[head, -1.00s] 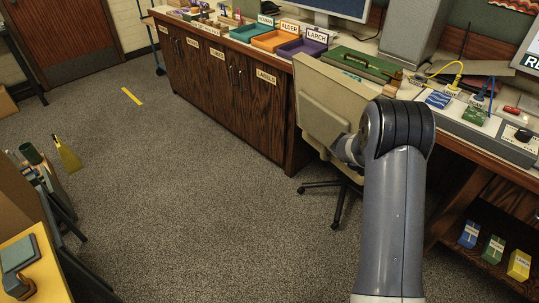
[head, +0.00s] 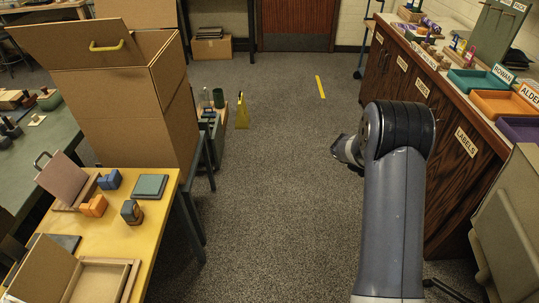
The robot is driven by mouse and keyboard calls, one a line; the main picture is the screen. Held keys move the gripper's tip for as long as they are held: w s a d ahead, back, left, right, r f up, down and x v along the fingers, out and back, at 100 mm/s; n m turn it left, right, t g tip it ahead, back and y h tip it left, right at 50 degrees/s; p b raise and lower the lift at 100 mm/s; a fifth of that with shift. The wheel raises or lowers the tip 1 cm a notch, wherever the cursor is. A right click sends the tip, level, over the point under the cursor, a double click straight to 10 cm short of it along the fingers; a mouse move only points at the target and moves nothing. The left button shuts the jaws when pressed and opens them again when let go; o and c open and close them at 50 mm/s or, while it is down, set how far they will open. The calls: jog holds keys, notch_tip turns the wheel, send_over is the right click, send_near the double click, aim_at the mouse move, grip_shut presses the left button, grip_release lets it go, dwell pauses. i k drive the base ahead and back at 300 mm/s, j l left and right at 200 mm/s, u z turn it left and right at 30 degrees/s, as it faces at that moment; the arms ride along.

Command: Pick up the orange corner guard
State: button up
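A small orange block-like piece (head: 93,206), which looks like the orange corner guard, lies on the yellow table (head: 157,227) at the lower left of the head view. A similar blue piece (head: 110,180) lies just behind it. My gripper (head: 341,149) shows only in part beyond my arm, over the open floor. It is far to the right of the orange piece and touches nothing that I can see. Its fingers are too small and hidden to tell whether they are open.
A dark block (head: 132,212), a green-topped pad (head: 150,187) and open boxes share the yellow table. A tall cardboard box (head: 130,110) stands behind it. A yellow floor sign (head: 242,112) stands farther back. Wooden cabinets (head: 450,150) line the right. The carpet between is clear.

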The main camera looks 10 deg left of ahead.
aim_at(95, 208)
jog(key=i+j+u, duration=0.1)
jog(key=u, duration=0.35)
jog(key=i+u, duration=0.25)
jog(key=u, duration=0.2)
jog(key=i+u, duration=0.15)
jog(key=u, duration=0.3)
jog(key=i+l+u, duration=0.15)
jog(key=u, duration=0.35)
jog(key=i+u, duration=0.25)
jog(key=u, duration=0.25)
jog(key=i+u, duration=0.25)
jog(key=u, duration=0.2)
jog(key=i+l+u, duration=0.25)
jog(key=u, duration=0.25)
